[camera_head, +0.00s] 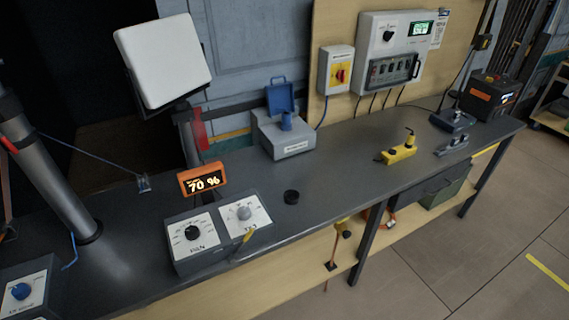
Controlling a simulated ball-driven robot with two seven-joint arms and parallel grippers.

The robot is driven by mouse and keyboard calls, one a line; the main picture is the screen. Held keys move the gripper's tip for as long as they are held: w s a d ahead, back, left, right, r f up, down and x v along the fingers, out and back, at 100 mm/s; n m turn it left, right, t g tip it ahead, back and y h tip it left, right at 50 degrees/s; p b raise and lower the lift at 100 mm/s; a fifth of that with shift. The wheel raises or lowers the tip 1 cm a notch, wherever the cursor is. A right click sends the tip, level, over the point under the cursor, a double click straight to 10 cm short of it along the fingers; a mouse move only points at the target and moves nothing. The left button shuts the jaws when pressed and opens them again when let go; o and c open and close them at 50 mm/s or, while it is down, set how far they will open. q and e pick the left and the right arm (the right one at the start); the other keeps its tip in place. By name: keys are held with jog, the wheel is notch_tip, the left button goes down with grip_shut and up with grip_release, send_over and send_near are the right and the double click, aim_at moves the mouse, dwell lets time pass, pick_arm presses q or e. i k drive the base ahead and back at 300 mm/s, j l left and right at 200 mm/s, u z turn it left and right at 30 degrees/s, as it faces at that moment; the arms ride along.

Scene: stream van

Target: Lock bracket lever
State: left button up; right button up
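No part that I can surely name as the bracket lever shows. A white square panel (163,60) is tilted on a dark bracket (176,104) at the back left. A red upright piece (200,129) is beside the post below it; I cannot tell whether it is a lever or how it is set. A small dark metal fixture (452,121) and a grey one (453,145) sit at the bench's right end, too small to read. A yellow block with a black knob (398,152) lies left of them. Neither of my grippers is in view.
The dark bench (340,165) is mostly clear in the middle. A thick silver tube (48,170) stands at left.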

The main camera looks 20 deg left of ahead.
aim_at(231, 257)
jog(key=u, duration=1)
